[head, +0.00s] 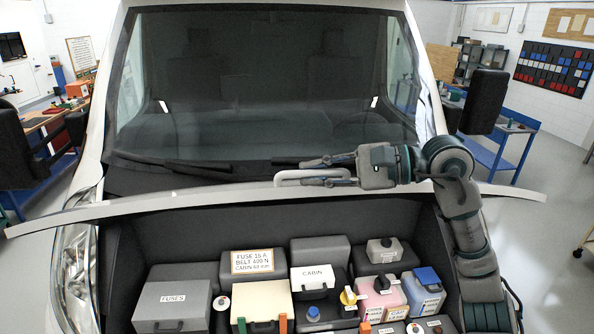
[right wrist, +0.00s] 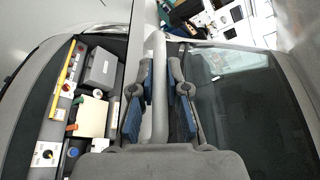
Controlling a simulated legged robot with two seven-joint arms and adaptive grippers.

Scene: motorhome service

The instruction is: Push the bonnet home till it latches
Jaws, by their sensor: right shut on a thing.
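The bonnet (head: 130,207) shows nearly edge-on in the head view, as a thin, curved pale-grey strip across the van's front. It is raised, with the engine bay (head: 130,250) open to view below it. A pale-grey handle bar (head: 290,174) stands at the middle of the strip. My right gripper (head: 318,172) reaches in from the right and is shut on this bar. In the right wrist view the bar (right wrist: 160,75) runs between the two blue-padded fingers. My left gripper is not in view. The latch cannot be made out.
The bay holds a fuses box (head: 172,304), a cabin box (head: 312,279), a pink tank (head: 380,297) and several caps. The windscreen (head: 265,90) and wipers (head: 175,162) lie behind the bonnet. A blue bench (head: 500,135) stands at right; open floor (head: 545,235) lies before it.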

